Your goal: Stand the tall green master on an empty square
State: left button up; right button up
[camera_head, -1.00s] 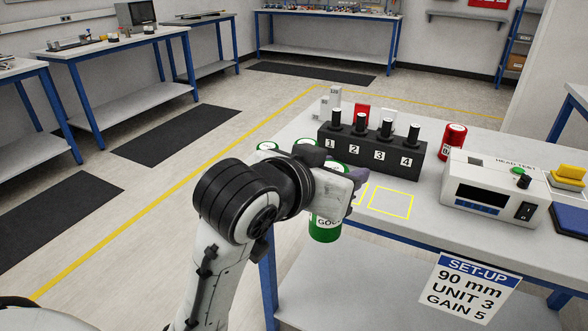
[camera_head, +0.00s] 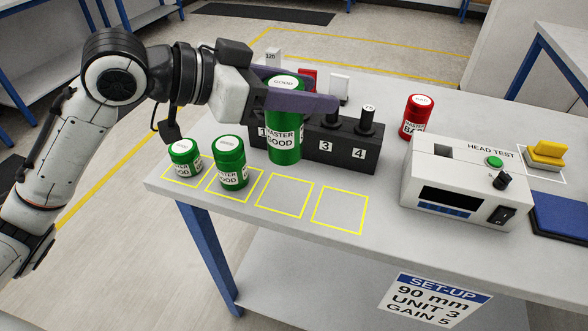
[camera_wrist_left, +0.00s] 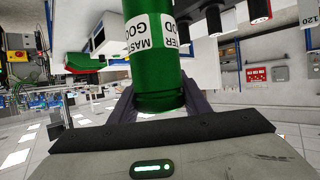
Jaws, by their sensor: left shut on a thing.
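The tall green master (camera_head: 284,125), a green cylinder with a white "MASTER GOOD" label, is upright in my left gripper (camera_head: 300,96), which is shut on it. It is in front of the black numbered block and appears held above the table. In the left wrist view the same green master (camera_wrist_left: 152,60) sits between the fingers. Two shorter green masters, one small (camera_head: 185,158) and one medium (camera_head: 231,163), stand on the two left yellow squares. The third square (camera_head: 284,196) and the fourth square (camera_head: 340,210) are empty. My right gripper is not in view.
The black block (camera_head: 345,150) with numbered posts stands behind the squares. A red master (camera_head: 417,117) stands right of it. The white head test unit (camera_head: 468,185) sits at the right, near a yellow object (camera_head: 546,152) and a blue pad (camera_head: 562,217). The table's front edge is close below the squares.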

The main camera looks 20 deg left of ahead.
pick_arm(q)
notch_tip(320, 180, down, 9)
jog(key=b, duration=0.1)
jog(key=shift+f+b, duration=0.2)
jog(key=shift+b, duration=0.15)
jog(key=shift+f, duration=0.2)
jog(key=o, duration=1.4)
